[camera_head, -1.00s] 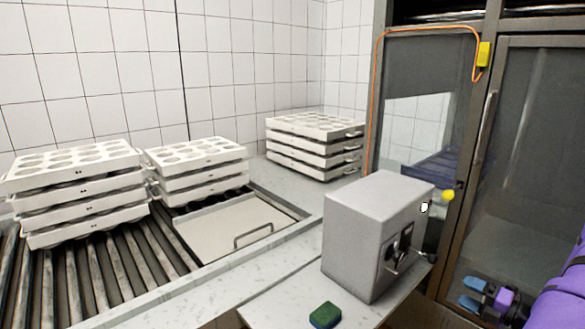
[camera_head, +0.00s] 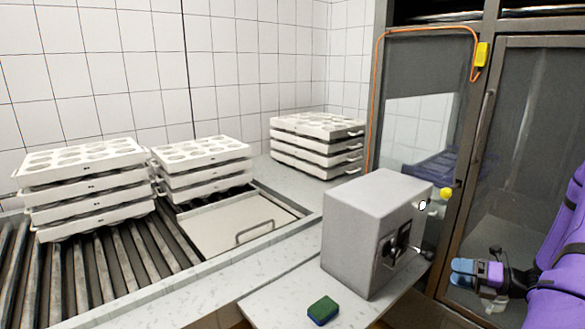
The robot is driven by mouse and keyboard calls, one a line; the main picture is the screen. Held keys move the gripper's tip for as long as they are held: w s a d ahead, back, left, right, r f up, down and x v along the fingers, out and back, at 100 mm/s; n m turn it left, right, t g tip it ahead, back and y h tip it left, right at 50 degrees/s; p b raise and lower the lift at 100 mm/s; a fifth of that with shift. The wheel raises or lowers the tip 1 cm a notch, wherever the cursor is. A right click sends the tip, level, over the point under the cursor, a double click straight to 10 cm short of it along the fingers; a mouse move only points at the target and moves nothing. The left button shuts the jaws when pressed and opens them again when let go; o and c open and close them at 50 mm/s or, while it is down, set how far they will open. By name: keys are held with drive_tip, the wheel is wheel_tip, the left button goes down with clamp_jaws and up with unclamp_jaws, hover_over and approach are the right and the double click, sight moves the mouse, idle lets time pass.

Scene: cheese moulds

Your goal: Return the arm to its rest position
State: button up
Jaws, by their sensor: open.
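My gripper (camera_head: 463,272) is at the lower right, at the end of my purple arm (camera_head: 562,265). Its blue fingers point left, in front of the glass door of the cabinet. It is open, with nothing seen between the fingers. It is apart from the grey metal box (camera_head: 362,232), which stands to its left on the counter. The rest of my arm runs out of the picture at the right edge.
A green and blue sponge (camera_head: 323,310) lies on the counter (camera_head: 272,302) by the box. Stacks of white mould trays stand on the rollers at left (camera_head: 85,190), at centre (camera_head: 203,168) and on the back counter (camera_head: 317,145). The glass door (camera_head: 520,150) has a vertical handle.

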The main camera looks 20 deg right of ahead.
drive_tip(key=a+r+n+g+h, duration=0.2)
drive_tip(key=a+r+n+g, duration=0.9)
drive_tip(key=a+r+n, duration=0.85)
drive_tip(key=s+a+r+n+t+h, duration=0.3)
drive_tip(key=s+a+r+n+h, duration=0.5)
drive_tip(key=n, duration=1.3)
drive_tip(key=shift+s+a+r+t, duration=0.3)
drive_tip(key=shift+s+a+r, duration=0.85)
drive_tip(key=shift+s+r, duration=1.05)
drive_tip(key=shift+s+f, duration=0.1)
drive_tip(key=shift+f, duration=0.05)
